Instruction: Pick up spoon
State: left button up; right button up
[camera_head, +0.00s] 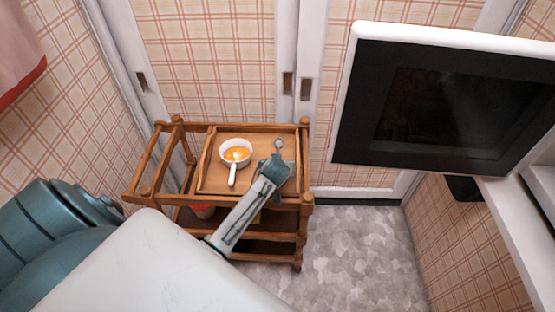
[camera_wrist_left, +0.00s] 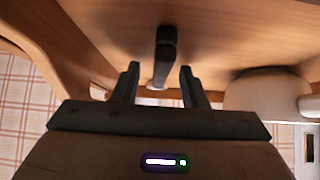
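The spoon (camera_head: 278,147) lies on the wooden tray (camera_head: 207,181), right of the white bowl (camera_head: 222,151) of orange soup; part of it is hidden by my left gripper (camera_head: 275,164). In the left wrist view, my left gripper (camera_wrist_left: 159,69) has its two fingers apart. A dark handle (camera_wrist_left: 166,45), apparently the spoon's, shows between and beyond the fingertips, with no finger seen closed on it. The bowl (camera_wrist_left: 262,92) is to the right there, in shadow. My right gripper is not in view.
The tray sits on a wooden cart (camera_head: 152,187) with rails and lower shelves, against the plaid wall. A large white-framed dark panel (camera_head: 440,105) is at the upper right. Patterned floor (camera_head: 350,245) is clear right of the cart.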

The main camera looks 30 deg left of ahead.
pick_arm(q)
grip_shut()
jog(key=shift+r, duration=0.1)
